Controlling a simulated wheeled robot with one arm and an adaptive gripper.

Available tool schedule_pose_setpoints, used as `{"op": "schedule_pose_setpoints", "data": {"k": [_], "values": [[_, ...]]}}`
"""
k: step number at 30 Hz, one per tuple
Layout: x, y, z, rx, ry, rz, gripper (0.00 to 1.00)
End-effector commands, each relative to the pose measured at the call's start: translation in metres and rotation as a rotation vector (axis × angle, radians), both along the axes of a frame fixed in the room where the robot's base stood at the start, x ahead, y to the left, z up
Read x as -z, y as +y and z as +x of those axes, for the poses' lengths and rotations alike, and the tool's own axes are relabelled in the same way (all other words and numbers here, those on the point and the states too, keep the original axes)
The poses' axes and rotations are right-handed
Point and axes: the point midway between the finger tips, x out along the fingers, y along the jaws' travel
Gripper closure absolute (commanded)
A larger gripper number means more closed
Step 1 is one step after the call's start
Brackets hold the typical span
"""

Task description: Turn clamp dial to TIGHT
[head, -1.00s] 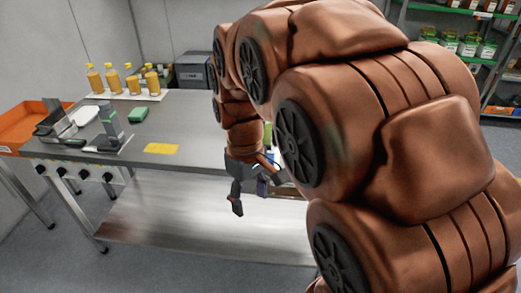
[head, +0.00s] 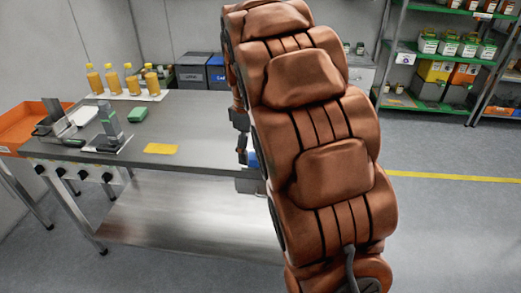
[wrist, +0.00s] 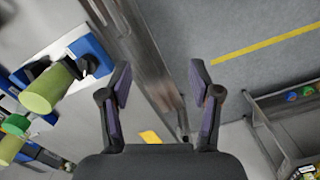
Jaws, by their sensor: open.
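Several black dials sit in a row on the front panel of the steel table at the left in the head view, among them a left one (head: 40,169) and a right one (head: 107,177). I cannot tell which is the clamp dial or read any marking. My gripper (wrist: 160,82) is open and empty in the wrist view, its two fingers apart above the table's edge. In the head view only a dark part of it (head: 241,150) shows beside my arm, well to the right of the dials.
The steel table (head: 205,125) carries yellow bottles (head: 112,82), a green block (head: 138,114), a yellow pad (head: 161,148) and a grey upright device (head: 108,122). An orange tray (head: 18,124) is at far left. A shelf (head: 440,55) stands behind right. Floor at right is clear.

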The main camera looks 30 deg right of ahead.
Motion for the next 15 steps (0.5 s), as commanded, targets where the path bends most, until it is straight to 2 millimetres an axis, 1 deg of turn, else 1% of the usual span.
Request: {"op": "schedule_pose_setpoints", "data": {"k": [3,15], "values": [[0.003,-0.012,0.015,-0.035,-0.005,0.001,0.37],[0.013,-0.052,0.058,-0.174,-0.025,0.006,0.37]]}}
